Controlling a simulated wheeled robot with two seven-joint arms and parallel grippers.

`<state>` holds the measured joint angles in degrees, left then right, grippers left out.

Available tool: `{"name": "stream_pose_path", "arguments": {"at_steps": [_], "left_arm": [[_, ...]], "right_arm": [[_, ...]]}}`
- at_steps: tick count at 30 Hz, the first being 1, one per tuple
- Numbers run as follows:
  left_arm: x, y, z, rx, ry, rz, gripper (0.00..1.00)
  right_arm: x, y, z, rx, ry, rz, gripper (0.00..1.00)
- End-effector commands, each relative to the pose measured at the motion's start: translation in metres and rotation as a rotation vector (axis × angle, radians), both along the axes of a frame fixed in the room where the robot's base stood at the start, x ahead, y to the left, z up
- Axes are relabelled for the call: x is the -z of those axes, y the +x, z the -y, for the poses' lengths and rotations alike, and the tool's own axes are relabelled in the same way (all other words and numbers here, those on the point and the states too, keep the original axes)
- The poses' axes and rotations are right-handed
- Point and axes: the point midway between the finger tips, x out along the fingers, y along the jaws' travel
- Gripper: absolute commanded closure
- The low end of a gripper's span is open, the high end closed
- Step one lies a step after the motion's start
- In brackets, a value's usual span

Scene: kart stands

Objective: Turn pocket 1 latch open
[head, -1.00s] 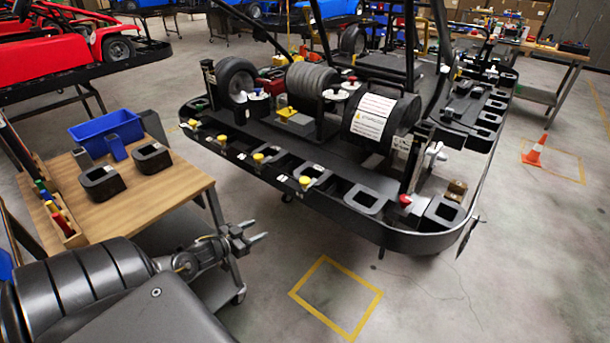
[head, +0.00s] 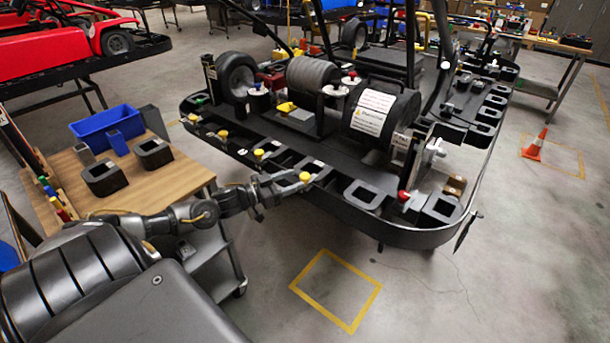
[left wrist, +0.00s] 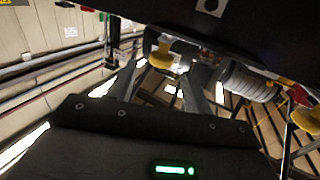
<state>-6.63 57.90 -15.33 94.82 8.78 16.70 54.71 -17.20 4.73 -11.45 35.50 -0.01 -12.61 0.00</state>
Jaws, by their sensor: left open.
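The kart stand (head: 440,238) has a black rim with pockets and yellow latch knobs along its near side. No number shows, so I cannot tell which latch belongs to pocket 1. My left gripper (head: 282,197) is open at the near rim, close to a yellow knob (head: 304,177). In the head view its upper finger reaches towards that knob; contact is unclear. In the left wrist view, a yellow knob (left wrist: 161,60) shows beyond and between the spread fingers (left wrist: 163,92). More yellow knobs (head: 259,154) sit further left along the rim. My right gripper is not in view.
A wooden table (head: 175,185) at the left holds a blue bin (head: 107,127) and black blocks (head: 105,179). A red knob (head: 403,196) stands on the stand's right part. The floor by the yellow outline (head: 337,290) is clear. An orange cone (head: 535,146) stands right.

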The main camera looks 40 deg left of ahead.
Motion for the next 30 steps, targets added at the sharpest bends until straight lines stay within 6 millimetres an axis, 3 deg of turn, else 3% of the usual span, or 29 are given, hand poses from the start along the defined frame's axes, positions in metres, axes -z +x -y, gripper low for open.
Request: {"name": "stream_pose_path", "arguments": {"at_steps": [9,23,30], "left_arm": [[-0.001,0.040,0.015,-0.002,0.000,0.001,0.50],[0.001,0.048,0.018,-0.002,0.000,-0.001,0.50],[0.000,0.048,0.018,-0.002,0.001,-0.001,0.81]], "right_arm": [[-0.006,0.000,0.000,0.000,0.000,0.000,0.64],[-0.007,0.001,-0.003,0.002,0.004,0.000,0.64],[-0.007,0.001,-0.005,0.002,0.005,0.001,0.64]]}}
